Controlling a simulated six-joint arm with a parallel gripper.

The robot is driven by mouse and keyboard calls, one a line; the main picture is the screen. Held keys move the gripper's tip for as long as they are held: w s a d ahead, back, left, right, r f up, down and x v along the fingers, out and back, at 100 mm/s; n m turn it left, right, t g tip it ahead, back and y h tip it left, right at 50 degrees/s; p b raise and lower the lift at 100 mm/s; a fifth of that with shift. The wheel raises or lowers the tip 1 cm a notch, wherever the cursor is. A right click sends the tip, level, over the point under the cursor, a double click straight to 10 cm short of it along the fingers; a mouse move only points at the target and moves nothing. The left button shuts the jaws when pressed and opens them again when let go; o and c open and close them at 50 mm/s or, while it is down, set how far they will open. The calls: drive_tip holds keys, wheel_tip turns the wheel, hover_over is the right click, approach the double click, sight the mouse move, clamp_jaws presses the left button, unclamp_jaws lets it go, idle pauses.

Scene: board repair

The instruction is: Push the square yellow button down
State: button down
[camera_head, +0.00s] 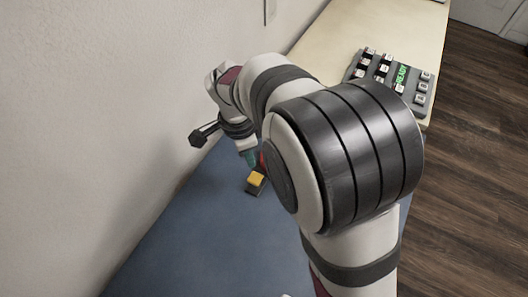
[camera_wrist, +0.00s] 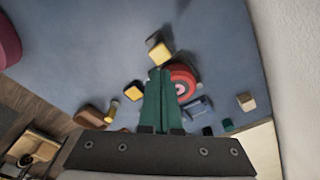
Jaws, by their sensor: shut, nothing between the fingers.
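The square yellow button (camera_head: 257,179) sits on a dark base on the blue surface in the head view. It also shows in the wrist view (camera_wrist: 159,53), just beyond my fingertips. My gripper (camera_head: 251,160) points down at the button's far side in the head view, its green fingers together and empty. In the wrist view my gripper (camera_wrist: 158,74) has its tips close to the button. I cannot tell whether they touch it. The button's top stands raised above its dark base.
A red round piece with a pale centre (camera_wrist: 184,87) lies right beside my fingers. Several small blocks lie around, including a blue one (camera_wrist: 198,108) and a tan one (camera_wrist: 246,101). A wall borders the left.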

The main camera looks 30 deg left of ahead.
sight(255, 178)
drive_tip(key=shift+f, duration=0.1)
drive_tip(key=shift+w+d+f, duration=0.15)
drive_tip(key=shift+f, duration=1.55)
drive_tip(key=shift+w+d+f, duration=0.1)
drive_tip(key=shift+f, duration=1.55)
drive_tip(key=shift+f, duration=1.05)
drive_tip(key=shift+s+a+r, duration=0.3)
drive_tip(key=shift+s+a, duration=0.2)
drive_tip(key=shift+s, duration=0.1)
drive_tip(key=shift+s+a+r, duration=0.25)
drive_tip(key=shift+s+a, duration=0.25)
drive_tip(key=shift+s, duration=0.05)
wheel_tip(255, 178, up, 16)
drive_tip(key=s+a, duration=0.1)
drive_tip(key=shift+f, duration=0.15)
